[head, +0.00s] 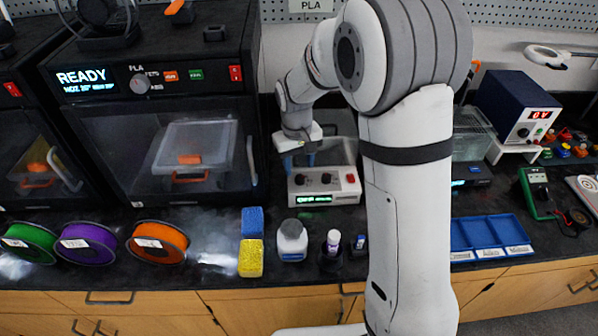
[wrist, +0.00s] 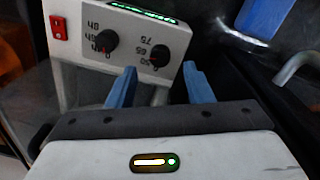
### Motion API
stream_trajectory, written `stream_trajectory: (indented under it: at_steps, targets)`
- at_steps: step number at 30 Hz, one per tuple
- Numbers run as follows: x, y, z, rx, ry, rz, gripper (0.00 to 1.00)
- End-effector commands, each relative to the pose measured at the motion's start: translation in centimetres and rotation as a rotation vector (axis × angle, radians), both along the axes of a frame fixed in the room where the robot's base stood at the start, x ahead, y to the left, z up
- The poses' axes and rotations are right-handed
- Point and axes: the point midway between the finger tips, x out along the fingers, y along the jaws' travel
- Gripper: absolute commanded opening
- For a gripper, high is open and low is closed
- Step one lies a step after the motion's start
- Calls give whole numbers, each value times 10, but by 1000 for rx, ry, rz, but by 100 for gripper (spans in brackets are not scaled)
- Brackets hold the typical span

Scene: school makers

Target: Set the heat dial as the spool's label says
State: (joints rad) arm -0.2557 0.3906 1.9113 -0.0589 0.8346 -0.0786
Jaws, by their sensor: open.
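The heat dial (wrist: 159,56) is a black knob on the white box (head: 340,190), beside numbers that seem to read 50, 65 and 75. A faint red mark on it seems to lie near 50. It is the leftmost knob (head: 299,179) in the head view. My gripper (wrist: 160,84) is open and empty, its blue fingers in front of the panel and the dial visible between them. Green (head: 28,243), purple (head: 88,244) and orange (head: 158,243) spools lie on the counter at left. Their white labels are too small to read.
A second knob (wrist: 106,40) marked in hours and a red switch (wrist: 58,27) share the panel. A black printer (head: 150,100) showing READY stands left. Blue (head: 252,221) and yellow (head: 250,258) sponges and a white jar (head: 292,241) stand in front. A blue tray (head: 490,233) lies right.

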Motion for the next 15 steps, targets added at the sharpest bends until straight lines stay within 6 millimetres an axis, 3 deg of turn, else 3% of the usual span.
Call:
stream_trajectory:
  at_steps: [6,15]
  targets:
    - [0,2,29,1,-2,0,46]
    - [-1,2,35,0,1,1,46]
